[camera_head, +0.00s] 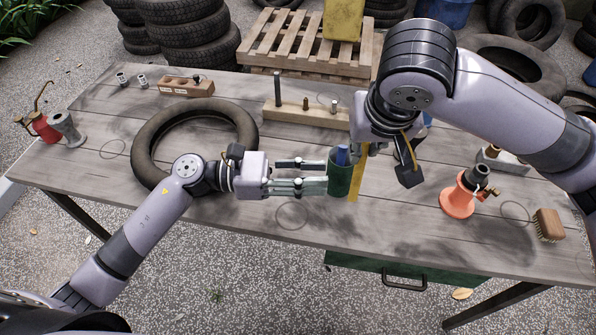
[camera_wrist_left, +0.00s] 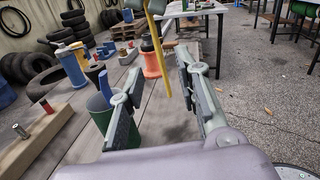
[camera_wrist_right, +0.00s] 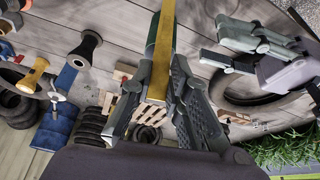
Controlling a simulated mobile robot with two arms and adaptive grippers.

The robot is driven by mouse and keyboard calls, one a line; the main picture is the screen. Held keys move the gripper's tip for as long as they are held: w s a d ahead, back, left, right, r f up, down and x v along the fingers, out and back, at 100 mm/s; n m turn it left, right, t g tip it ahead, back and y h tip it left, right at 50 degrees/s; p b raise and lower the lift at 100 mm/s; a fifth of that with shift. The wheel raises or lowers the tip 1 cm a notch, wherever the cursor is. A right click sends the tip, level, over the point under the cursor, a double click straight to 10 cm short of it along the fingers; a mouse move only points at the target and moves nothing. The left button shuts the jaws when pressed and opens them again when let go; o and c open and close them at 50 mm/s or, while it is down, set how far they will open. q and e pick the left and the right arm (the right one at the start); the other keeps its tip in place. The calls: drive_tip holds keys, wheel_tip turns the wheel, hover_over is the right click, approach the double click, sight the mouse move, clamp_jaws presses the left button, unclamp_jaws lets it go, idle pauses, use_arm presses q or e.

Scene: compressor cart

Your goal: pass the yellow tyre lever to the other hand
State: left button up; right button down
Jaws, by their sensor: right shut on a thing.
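The yellow tyre lever (camera_head: 354,184) hangs upright below my right gripper (camera_head: 366,150), which is shut on it. The right wrist view shows the lever (camera_wrist_right: 162,50) between the fingers (camera_wrist_right: 160,95). My left gripper (camera_head: 320,175) is open and empty, its fingers pointing right towards the lever. In the left wrist view, the lever (camera_wrist_left: 161,50) appears beyond and between the open fingertips (camera_wrist_left: 160,66); I see no contact. A dark green cup (camera_head: 339,178) holding something blue stands by the left fingertips, partly overlapped by them in the head view.
A tyre (camera_head: 150,160) lies on the table (camera_head: 240,228) behind my left gripper. A wooden block with pegs (camera_head: 305,114) stands behind the cup. The front middle of the table is mostly clear.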

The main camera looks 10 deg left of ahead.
use_arm(q)
hover_over(356, 197)
drive_tip(key=shift+w+d, duration=0.1)
drive_tip(key=shift+w, duration=0.35)
clamp_jaws()
idle(0.4)
use_arm(e)
drive_tip(key=c, duration=1.5)
unclamp_jaws()
drive_tip(key=shift+o, duration=0.2)
